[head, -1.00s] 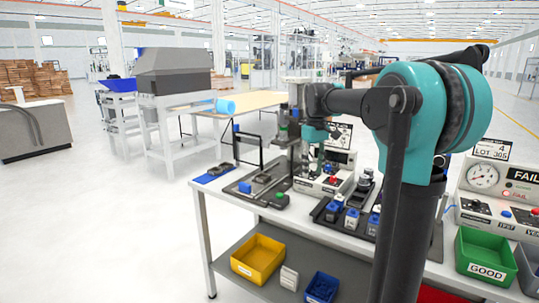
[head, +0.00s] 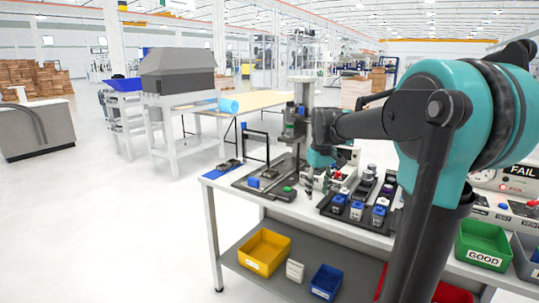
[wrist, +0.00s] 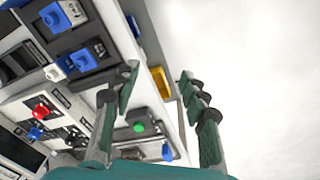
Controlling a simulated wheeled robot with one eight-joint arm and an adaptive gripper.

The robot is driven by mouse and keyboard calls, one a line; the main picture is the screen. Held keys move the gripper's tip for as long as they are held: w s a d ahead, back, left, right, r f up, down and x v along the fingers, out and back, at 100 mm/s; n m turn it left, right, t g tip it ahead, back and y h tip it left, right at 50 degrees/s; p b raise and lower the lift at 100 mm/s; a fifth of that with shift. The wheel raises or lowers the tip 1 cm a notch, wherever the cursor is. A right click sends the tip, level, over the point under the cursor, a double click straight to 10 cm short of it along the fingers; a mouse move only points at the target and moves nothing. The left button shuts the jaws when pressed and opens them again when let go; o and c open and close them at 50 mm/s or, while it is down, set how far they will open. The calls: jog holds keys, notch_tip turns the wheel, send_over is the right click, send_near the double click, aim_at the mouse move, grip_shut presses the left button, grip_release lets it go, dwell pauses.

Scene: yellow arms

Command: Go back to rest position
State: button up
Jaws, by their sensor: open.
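My gripper (wrist: 162,110) is open and empty in the wrist view, its two fingers spread apart. Between and beyond the fingers lie the workbench edge and pale floor. In the head view my gripper (head: 318,180) is small and partly hidden by my arm; it hangs over the workbench (head: 225,190), near the press fixture and the tray of blue-topped parts. Nothing is held between the fingers.
A tray (head: 335,208) of several blue-topped parts lies on the bench. A press stand (head: 302,110) rises behind. A yellow bin (head: 264,252) and a blue bin (head: 325,282) sit on the lower shelf. A green bin (head: 483,245) stands at right. The floor at left is clear.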

jog(key=s+d+f+m+t, duration=0.3)
jog(key=s+f+m, duration=0.1)
jog(key=s+f, duration=1.6)
jog(key=shift+s+m, duration=0.4)
jog(key=shift+s, duration=0.35)
jog(key=shift+c, duration=0.3)
